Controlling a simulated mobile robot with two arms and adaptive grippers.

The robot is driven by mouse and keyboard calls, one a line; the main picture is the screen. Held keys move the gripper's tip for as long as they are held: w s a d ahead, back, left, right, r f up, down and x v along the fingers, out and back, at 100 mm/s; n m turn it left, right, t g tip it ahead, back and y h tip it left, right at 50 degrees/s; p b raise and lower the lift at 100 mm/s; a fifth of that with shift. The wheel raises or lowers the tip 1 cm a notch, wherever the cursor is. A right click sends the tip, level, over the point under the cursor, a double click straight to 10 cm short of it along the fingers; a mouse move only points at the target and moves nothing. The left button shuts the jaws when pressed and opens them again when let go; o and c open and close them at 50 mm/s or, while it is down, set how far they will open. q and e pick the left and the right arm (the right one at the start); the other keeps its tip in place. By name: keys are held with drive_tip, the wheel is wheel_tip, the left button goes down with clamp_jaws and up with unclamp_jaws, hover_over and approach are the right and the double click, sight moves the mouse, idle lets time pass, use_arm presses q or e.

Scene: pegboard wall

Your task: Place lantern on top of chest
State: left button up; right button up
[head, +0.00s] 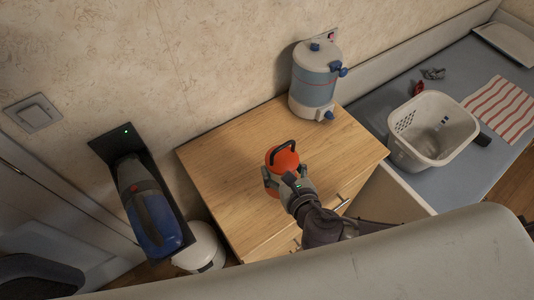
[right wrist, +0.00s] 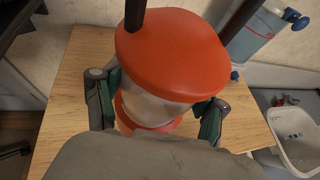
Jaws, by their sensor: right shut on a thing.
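The orange lantern (head: 281,158) with a dark handle is over the wooden top of the chest (head: 222,151), near its middle. My right gripper (head: 283,181) is shut on the lantern, one finger on each side. In the right wrist view the lantern's orange cap (right wrist: 172,55) and pale body (right wrist: 150,104) show between the fingers (right wrist: 155,112), with the chest top (right wrist: 70,105) below. The lantern looks about upright. Its base is mostly hidden, so I cannot tell whether it touches the chest. My left gripper is not in view.
A white and blue dispenser (head: 316,80) stands at the chest's back right corner. A white basket (head: 432,130) and a striped cloth (head: 499,108) lie on the bench to the right. A handheld vacuum (head: 149,205) hangs left of the chest. The chest's left part is clear.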

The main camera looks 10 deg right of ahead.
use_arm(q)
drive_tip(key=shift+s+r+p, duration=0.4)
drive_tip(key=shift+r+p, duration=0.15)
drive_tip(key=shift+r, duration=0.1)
use_arm(e)
drive_tip(key=w+a+f, duration=0.3)
drive_tip(key=w+f, duration=0.5)
drive_tip(key=f, duration=0.1)
drive_tip(key=shift+a, duration=0.25)
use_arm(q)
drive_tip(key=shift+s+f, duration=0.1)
use_arm(e)
drive_tip(key=shift+f, duration=0.1)
drive_tip(key=o, duration=1.8)
drive_tip(key=shift+s+f, duration=0.1)
